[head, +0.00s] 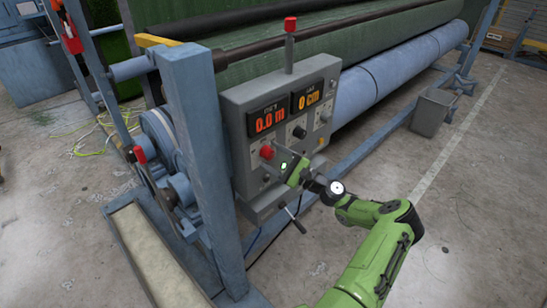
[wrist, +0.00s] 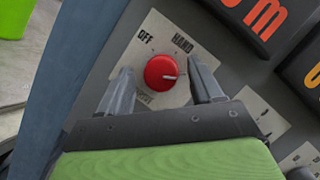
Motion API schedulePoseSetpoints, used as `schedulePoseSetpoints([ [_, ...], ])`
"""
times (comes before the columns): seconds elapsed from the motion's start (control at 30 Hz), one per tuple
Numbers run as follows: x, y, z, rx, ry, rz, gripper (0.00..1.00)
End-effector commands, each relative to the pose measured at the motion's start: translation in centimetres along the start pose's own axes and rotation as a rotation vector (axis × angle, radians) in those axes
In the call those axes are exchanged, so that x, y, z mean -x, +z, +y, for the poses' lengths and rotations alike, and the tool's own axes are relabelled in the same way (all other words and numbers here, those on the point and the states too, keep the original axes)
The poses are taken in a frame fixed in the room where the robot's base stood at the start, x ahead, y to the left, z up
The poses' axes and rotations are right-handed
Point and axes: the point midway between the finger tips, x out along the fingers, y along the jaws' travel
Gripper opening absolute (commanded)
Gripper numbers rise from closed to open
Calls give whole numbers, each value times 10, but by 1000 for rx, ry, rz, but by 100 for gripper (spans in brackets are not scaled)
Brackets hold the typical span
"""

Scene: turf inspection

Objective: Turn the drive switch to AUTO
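The drive switch is a red round knob (wrist: 161,72) on a pale label plate on the grey control box (head: 238,150). OFF is printed at the plate's upper left and HAND at its upper right. Lettering below the knob is partly hidden and I cannot read it. The knob's white mark points right, a little below HAND. In the head view the red knob (head: 267,152) is at the box's lower left. My gripper (wrist: 163,80) is open, with one finger on each side of the knob; gaps show on both sides. It also shows in the head view (head: 279,163), close to the panel.
Two displays (head: 267,119) sit above the knob, reading 0.0 m and 0 cm. A black knob (head: 299,132) is to its right. A red-topped post (head: 290,25) rises from the box. A blue frame post (head: 196,150) stands close left. Open concrete floor lies right.

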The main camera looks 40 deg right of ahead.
Motion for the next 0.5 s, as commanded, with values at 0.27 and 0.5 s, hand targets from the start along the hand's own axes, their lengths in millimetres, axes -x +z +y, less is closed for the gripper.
schedulePoseSetpoints([
  [0.27, 4, 0, -1, 2, -2, 0, 65],
  [0.5, 60, -1, 0, 2, -4, 3, 65],
])
